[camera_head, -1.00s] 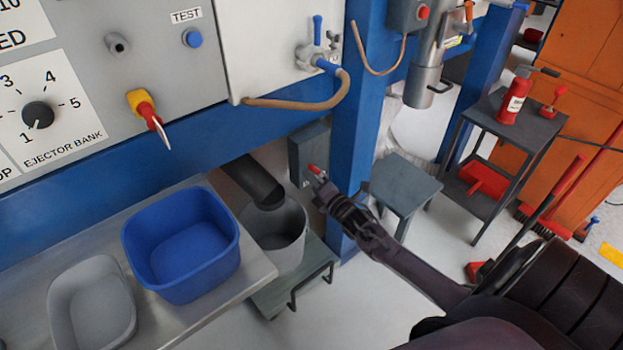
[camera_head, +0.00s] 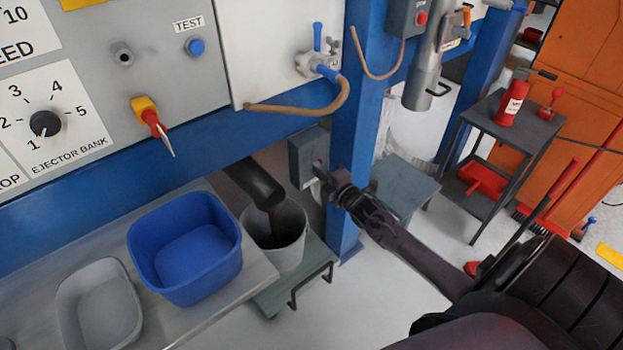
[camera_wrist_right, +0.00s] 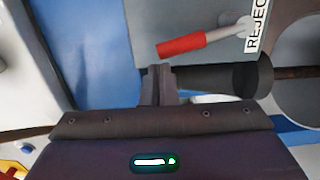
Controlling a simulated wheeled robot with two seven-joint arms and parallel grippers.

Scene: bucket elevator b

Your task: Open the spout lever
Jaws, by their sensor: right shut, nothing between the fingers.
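The spout lever (camera_wrist_right: 182,46) is a red handle on a grey shaft, beside a label reading "REJEC…" in the right wrist view. In the head view it is mostly hidden at the grey box behind my gripper. My right gripper (camera_head: 324,178) is shut and empty. Its fingertips (camera_wrist_right: 158,72) are just beside the red handle's end; I cannot tell whether they touch it. The dark spout (camera_head: 255,182) points down into a grey bucket (camera_head: 290,255), and brown material streams from its mouth. My left gripper is not in view.
A blue tub (camera_head: 185,285) and a grey tub (camera_head: 130,325) stand on the metal bench to the left. A blue post (camera_head: 355,110) rises behind my right gripper. A small grey stool (camera_head: 415,180) and a dark cart (camera_head: 515,135) stand to the right.

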